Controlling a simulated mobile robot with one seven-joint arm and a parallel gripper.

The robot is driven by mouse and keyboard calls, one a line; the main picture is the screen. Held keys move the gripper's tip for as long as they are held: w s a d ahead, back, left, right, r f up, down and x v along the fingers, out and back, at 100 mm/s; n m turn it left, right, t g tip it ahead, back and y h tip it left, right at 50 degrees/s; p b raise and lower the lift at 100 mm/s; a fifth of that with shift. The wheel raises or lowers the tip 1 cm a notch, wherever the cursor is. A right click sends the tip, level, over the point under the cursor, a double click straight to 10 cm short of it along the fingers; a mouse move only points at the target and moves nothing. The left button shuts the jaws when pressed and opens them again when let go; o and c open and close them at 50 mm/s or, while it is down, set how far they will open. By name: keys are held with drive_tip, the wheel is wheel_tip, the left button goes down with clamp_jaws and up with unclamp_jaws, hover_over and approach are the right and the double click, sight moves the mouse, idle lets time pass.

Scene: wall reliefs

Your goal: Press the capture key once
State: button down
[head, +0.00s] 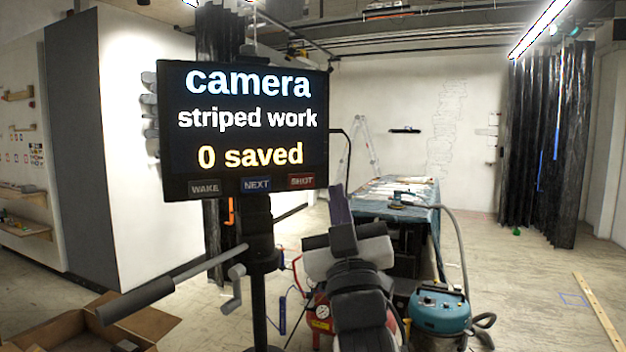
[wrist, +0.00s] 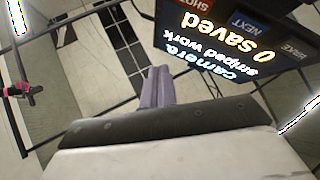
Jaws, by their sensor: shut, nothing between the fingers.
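A dark screen (head: 245,125) on a stand reads "camera", "striped work" and "0 saved". Along its lower edge are a grey WAKE key (head: 205,188), a blue NEXT key (head: 256,185) and a red SHOT key (head: 301,181). No key is labelled "capture". My gripper (head: 337,190), with purple fingers, is shut and empty, to the right of the SHOT key in the head view and apart from it in the picture. In the wrist view the fingers (wrist: 157,74) point up, and the upside-down screen (wrist: 215,50) is at upper right, with the SHOT key (wrist: 196,4) partly cut off.
The stand's post carries a grey handle (head: 140,300) sticking out to the left and a crank. A covered worktable (head: 400,205) stands behind my arm, with a blue vacuum (head: 440,308) at right. An open cardboard box (head: 85,325) lies at lower left.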

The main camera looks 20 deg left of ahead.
sight(301, 181)
drive_tip(key=shift+s, duration=0.1)
drive_tip(key=shift+a, duration=0.1)
drive_tip(key=w+a, duration=0.6)
drive_tip(key=shift+a+p, duration=0.25)
drive_tip(key=shift+p, duration=0.05)
idle(2.1)
drive_tip(key=shift+w+a, duration=0.25)
drive_tip(key=shift+a, duration=0.05)
drive_tip(key=shift+w+a, duration=0.3)
idle(0.8)
idle(0.3)
drive_tip(key=shift+s+d, duration=0.55)
drive_tip(key=shift+d, duration=0.05)
